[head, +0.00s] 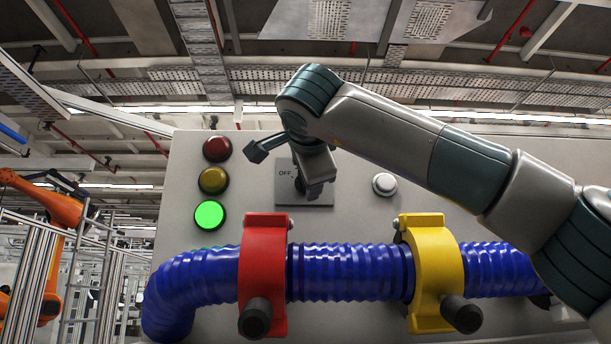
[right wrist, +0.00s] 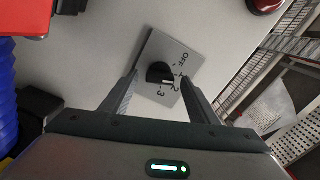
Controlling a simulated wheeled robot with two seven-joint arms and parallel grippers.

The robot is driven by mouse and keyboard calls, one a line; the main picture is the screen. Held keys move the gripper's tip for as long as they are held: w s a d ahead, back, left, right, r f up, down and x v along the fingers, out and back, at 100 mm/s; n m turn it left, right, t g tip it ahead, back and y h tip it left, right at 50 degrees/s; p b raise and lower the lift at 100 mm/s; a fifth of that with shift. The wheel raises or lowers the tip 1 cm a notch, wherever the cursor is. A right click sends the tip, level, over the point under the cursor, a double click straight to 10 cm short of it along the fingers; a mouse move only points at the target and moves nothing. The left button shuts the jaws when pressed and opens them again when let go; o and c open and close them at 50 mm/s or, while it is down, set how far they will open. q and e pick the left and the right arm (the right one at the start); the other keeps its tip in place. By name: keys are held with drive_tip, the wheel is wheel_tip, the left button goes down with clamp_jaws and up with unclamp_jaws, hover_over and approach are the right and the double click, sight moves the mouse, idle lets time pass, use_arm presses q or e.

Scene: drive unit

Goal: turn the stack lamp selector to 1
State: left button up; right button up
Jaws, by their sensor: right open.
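The stack lamp selector is a black knob (right wrist: 158,72) on a grey square plate (right wrist: 152,52), marked OFF and numbers, in the right wrist view. A pale mark on the knob faces the numbered side; I cannot tell exactly which number it points at. My right gripper (right wrist: 160,77) is open, with one finger on each side of the knob; contact is not clear. In the head view the plate (head: 287,192) is partly hidden by my right gripper (head: 312,188). The green lamp (head: 209,215) is lit; the red lamp (head: 216,149) and amber lamp (head: 213,180) look dark. My left gripper is out of view.
A blue corrugated hose (head: 345,272) runs below the plate, held by a red clamp (head: 263,270) and a yellow clamp (head: 432,262) with black handles. A white button (head: 384,184) sits right of the plate. An orange robot arm (head: 45,205) stands far left.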

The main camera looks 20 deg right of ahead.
use_arm(q)
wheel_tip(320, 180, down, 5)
drive_tip(key=b, duration=0.5)
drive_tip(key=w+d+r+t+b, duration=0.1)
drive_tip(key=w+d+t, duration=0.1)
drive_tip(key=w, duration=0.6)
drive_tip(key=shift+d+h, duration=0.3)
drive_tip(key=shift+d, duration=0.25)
use_arm(e)
drive_tip(key=v, duration=1.7)
